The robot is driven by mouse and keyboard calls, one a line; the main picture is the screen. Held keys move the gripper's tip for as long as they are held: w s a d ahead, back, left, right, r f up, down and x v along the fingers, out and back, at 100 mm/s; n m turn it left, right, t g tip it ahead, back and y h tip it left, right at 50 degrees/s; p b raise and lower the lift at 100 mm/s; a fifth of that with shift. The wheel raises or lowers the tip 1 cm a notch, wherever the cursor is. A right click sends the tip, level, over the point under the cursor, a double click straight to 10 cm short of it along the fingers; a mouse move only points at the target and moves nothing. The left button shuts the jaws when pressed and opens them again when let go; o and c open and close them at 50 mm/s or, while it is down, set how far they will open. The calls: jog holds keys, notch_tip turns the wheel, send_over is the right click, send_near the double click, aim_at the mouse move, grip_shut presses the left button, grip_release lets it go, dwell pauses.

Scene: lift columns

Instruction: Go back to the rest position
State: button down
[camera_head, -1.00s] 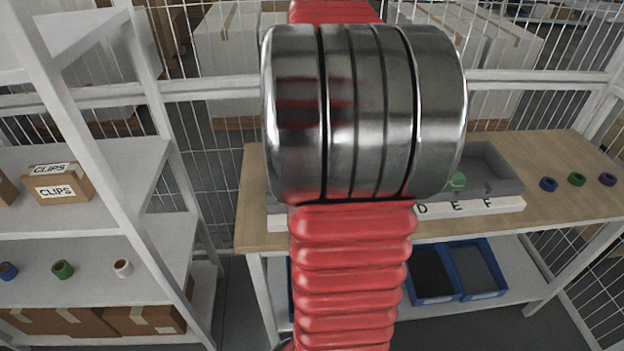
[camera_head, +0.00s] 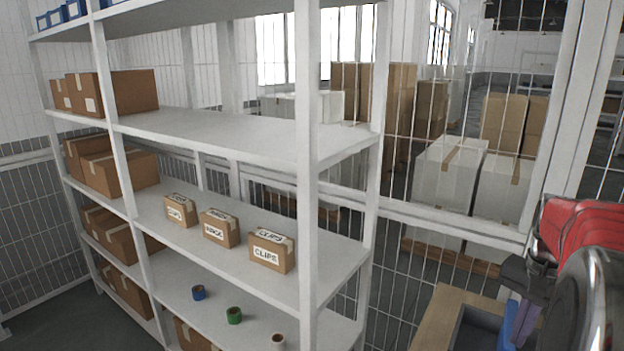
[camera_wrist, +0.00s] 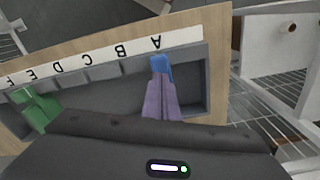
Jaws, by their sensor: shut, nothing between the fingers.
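A green object (camera_wrist: 38,110) sits in the tray at the left of the wrist view, near the letters E and F, apart from my fingers.
The wooden bench (camera_head: 440,318) is at lower right. A wire fence stands behind.

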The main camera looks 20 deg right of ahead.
jog(key=s+a+n+t, duration=0.1)
jog(key=a+n, duration=0.6)
jog(key=a, duration=1.1)
jog(key=s+a+r+n+t, duration=0.1)
jog(key=a+n+t, duration=0.3)
jog(key=a, duration=1.4)
jog(key=n, duration=0.2)
jog(key=shift+a+r+n, duration=0.15)
jog(key=shift+n, duration=0.25)
